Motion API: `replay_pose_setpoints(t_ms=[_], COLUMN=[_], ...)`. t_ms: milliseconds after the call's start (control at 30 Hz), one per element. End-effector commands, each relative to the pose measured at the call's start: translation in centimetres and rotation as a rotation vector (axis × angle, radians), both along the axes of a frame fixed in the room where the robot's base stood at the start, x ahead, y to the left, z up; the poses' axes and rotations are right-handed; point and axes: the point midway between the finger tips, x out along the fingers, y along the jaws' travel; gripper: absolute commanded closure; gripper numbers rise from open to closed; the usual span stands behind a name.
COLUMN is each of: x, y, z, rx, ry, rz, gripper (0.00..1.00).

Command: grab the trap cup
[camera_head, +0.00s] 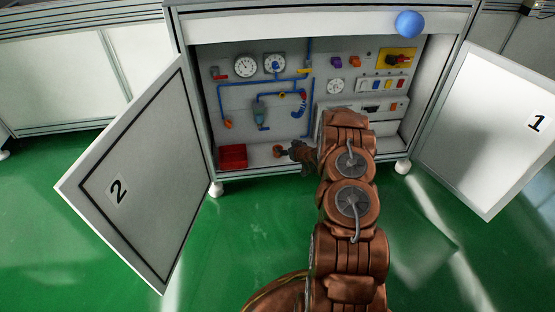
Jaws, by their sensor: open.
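The trap cup (260,113) seems to be the small blue-grey cup on the blue pipework of the cabinet's back panel, left of centre. My gripper (288,151) is inside the cabinet's lower part, to the right of the cup and below it, pointing left. It is open and apart from the cup. A small orange-red part (277,150) shows at its fingertips; I cannot tell if they touch it.
A red box (232,156) stands on the cabinet floor at left. Blue pipes, gauges (245,67) and valves cover the panel. Switches and a yellow plate (397,58) are at right. A blue ball (410,24) shows at the top edge.

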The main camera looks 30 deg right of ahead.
Motion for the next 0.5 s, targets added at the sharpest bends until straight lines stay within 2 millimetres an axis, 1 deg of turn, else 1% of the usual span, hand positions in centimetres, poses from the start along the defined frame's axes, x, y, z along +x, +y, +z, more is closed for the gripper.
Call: replay_pose_setpoints(t_ms=[33,100,200,333,500], x=[-0.4,-0.5,-0.7,-0.6,0.6], y=[-0.1,-0.1,-0.1,-0.1,0.0], z=[-2.2,-3.1,-4.0,-4.7,-5.2], rx=[0.011,0.020,0.028,0.033,0.034], ry=[-0.012,-0.038,-0.061,-0.071,-0.072], rz=[0.001,0.009,0.015,0.019,0.022], gripper=[0.18,0.18,0.18,0.18,0.18])
